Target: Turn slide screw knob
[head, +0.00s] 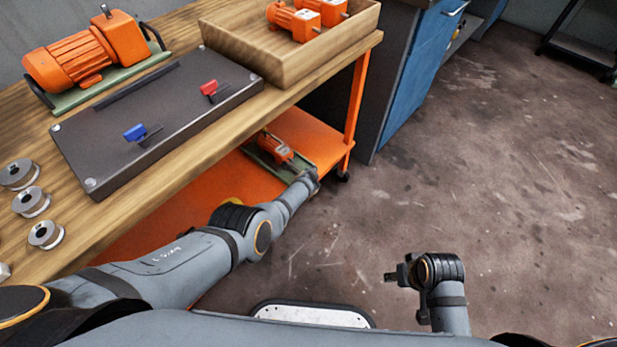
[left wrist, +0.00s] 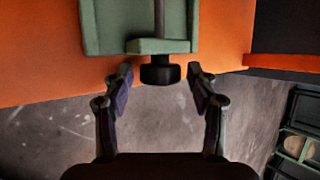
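The slide screw knob (left wrist: 160,71) is a dark round knob at the end of a screw on a green slide base (left wrist: 117,25), seen in the left wrist view. My left gripper (left wrist: 160,88) is open, with one finger on either side of the knob and gaps between. In the head view the green base with a small orange motor (head: 275,147) sits on the orange lower shelf, and my left arm reaches to its front end. The knob is hidden there. My right gripper (head: 390,276) is over the floor, away from the bench; its finger opening is too small to judge.
The wooden bench top (head: 185,146) overhangs the orange lower shelf (head: 190,200). On it are a dark panel (head: 180,110) with red and blue handles, a large orange motor (head: 75,65), a wooden tray (head: 250,55) and round metal parts. An orange leg (head: 356,95) stands right.

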